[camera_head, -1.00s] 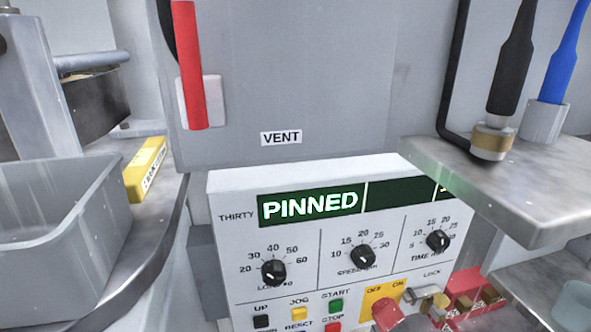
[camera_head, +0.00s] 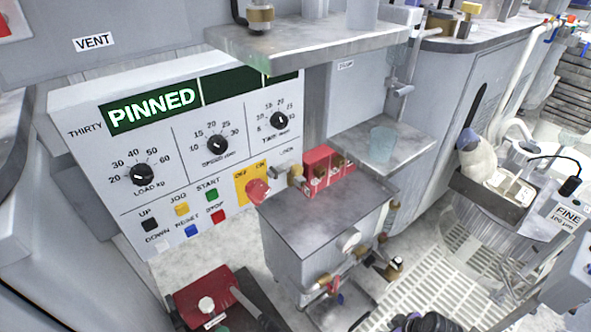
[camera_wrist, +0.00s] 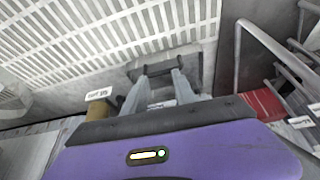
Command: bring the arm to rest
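My gripper (camera_wrist: 160,72) shows in the wrist view beyond its purple housing. Its two grey fingers stand apart with a gap between them, and I see nothing held in the gap. A dark bar shows at the fingertips; I cannot tell whether it touches them. A pale slatted grating lies beyond the fingers. In the head view the gripper is not clearly seen; a dark shape at the bottom edge is too cut off to name.
The control panel (camera_head: 180,150) reads PINNED. Right of it are a grey cabinet (camera_head: 320,225), red padlock box (camera_head: 327,168) and steel shelf (camera_head: 310,45). A slatted floor grating (camera_head: 460,275) lies lower right. A red box (camera_head: 208,295) is at the bottom.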

